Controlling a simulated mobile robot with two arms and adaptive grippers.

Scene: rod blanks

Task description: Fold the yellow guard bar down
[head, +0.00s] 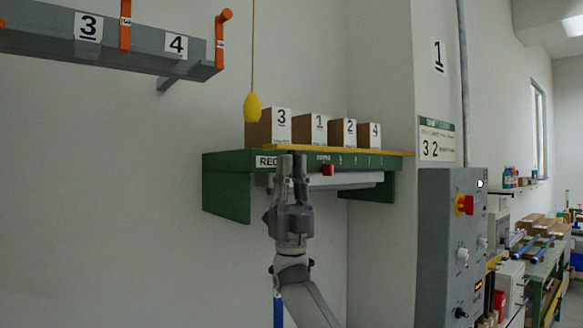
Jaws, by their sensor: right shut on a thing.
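The yellow guard bar (365,151) runs level along the top front edge of a green wall shelf (226,190), in front of the boxes. My right gripper (291,158) is upright at the left part of the shelf front, with its fingertips at the bar. It is shut on the bar, though the fingers hide the exact contact. A small red part (328,169) sits on the shelf front just right of the gripper. My left gripper is not in view.
Several numbered cardboard boxes (313,128) stand on the shelf. A yellow pull handle (252,107) hangs on a cord left of them. A grey rack (120,50) with orange hooks is at upper left. A grey control cabinet (440,240) stands at right.

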